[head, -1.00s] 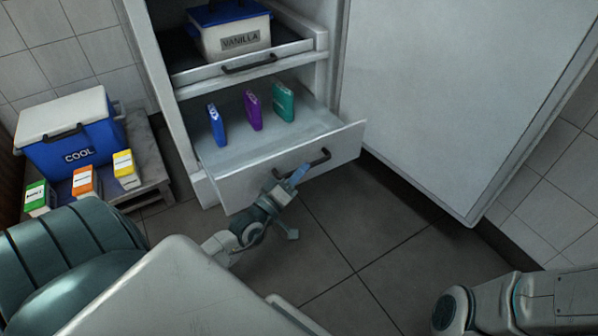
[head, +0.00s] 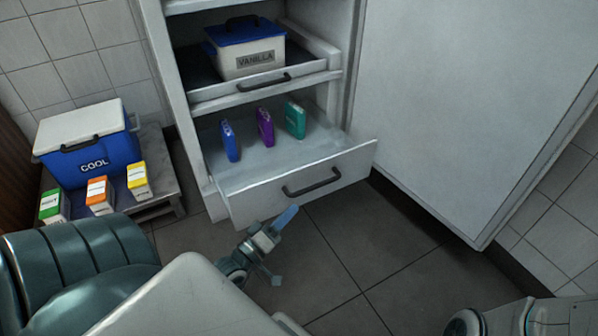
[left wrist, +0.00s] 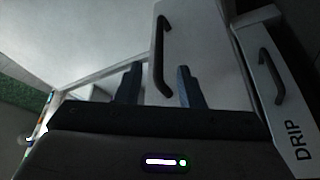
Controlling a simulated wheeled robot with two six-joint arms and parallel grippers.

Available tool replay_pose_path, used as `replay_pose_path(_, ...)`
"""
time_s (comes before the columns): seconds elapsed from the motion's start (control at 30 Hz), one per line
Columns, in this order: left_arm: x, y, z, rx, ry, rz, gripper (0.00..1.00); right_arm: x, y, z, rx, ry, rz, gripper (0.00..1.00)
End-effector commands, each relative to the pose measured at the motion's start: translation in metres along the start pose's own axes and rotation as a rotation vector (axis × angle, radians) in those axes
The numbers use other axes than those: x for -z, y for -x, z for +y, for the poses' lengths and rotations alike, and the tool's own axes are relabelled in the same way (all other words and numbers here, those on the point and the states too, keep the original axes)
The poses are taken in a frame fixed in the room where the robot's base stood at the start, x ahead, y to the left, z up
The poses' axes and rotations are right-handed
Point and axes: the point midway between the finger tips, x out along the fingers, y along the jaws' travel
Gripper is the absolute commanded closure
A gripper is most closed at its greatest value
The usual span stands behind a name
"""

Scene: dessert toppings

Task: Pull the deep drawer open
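The deep drawer (head: 262,200) is the lower one in the white cabinet. It stands pulled out, its inside showing from above. Its dark bar handle (head: 312,182) is on the front panel and also shows in the left wrist view (left wrist: 162,60). My left gripper (head: 281,250) is in front of the panel, just below and left of the handle in the head view. Its fingers are apart with nothing between them, and the handle is clear of them. In the left wrist view the fingers (left wrist: 159,86) point toward the panel. My right gripper is not in view.
Blue (head: 229,141), purple (head: 265,127) and teal (head: 295,120) packs stand in the drawer. A vanilla tub (head: 246,62) sits in the drawer above. The open door (head: 450,110) is at right, a blue cooler (head: 90,155) at left. A DRIP-labelled front (left wrist: 285,110) shows in the wrist view.

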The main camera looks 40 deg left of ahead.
Motion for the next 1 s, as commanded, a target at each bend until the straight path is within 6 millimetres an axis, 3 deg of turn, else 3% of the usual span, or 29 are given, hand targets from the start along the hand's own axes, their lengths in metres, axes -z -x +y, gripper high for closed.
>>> replay_pose_path(0.1, 0.0, 0.015, 0.0, 0.003, -0.001, -0.001, 0.66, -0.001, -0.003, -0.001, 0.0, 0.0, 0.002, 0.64)
replay_pose_path(0.27, 0.0, 0.022, 0.0, 0.0, 0.0, 0.0, 0.66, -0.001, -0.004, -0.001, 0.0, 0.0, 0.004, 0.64)
replay_pose_path(0.83, 0.0, 0.022, 0.001, 0.0, 0.0, 0.001, 0.66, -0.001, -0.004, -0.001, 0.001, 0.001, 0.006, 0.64)
replay_pose_path(1.0, 0.012, 0.017, 0.02, 0.0, 0.0, 0.001, 0.66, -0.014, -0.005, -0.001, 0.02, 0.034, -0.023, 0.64)
